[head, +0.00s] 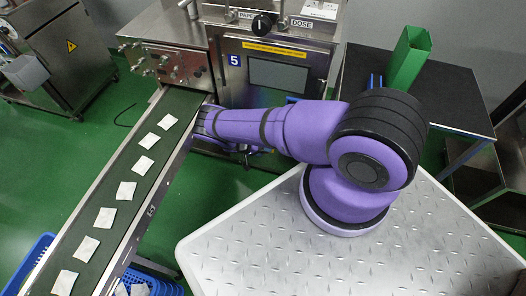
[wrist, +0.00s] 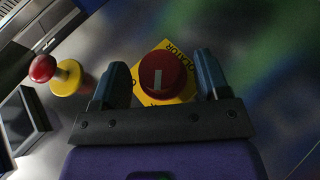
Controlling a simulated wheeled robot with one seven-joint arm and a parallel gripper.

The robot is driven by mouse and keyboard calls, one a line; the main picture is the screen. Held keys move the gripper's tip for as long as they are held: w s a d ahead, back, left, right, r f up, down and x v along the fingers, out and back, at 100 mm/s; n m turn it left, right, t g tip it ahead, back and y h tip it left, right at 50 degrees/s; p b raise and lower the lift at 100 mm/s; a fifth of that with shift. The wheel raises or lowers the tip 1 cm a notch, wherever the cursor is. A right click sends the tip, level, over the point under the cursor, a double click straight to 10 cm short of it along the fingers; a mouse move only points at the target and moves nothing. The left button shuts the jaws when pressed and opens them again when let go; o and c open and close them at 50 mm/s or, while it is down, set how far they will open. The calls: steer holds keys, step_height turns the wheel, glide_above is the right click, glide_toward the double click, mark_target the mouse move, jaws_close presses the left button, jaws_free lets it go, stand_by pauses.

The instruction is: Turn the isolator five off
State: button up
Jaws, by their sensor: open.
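The isolator knob (wrist: 168,72) is red and round with a white bar mark, which stands roughly upright in the wrist view. It sits on a yellow plate (wrist: 143,61) with black lettering, partly readable as ISOLATOR. My gripper (wrist: 161,66) is open, with one dark blue finger on each side of the knob. I cannot tell whether either finger touches it. In the head view the machine with the blue label 5 (head: 234,59) stands beyond my arm. The isolator and my fingers cannot be made out there.
A red mushroom button (wrist: 42,68) on a yellow base (wrist: 68,78) stands out left of the gripper in the wrist view. A conveyor (head: 110,200) with several white teabags runs close to my arm. A black table (head: 455,95) holds a green container (head: 409,58).

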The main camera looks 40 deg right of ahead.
steer(key=v, duration=1)
steer(key=shift+a+r, duration=0.2)
steer(key=shift+a, duration=0.15)
steer(key=shift+w, duration=0.15)
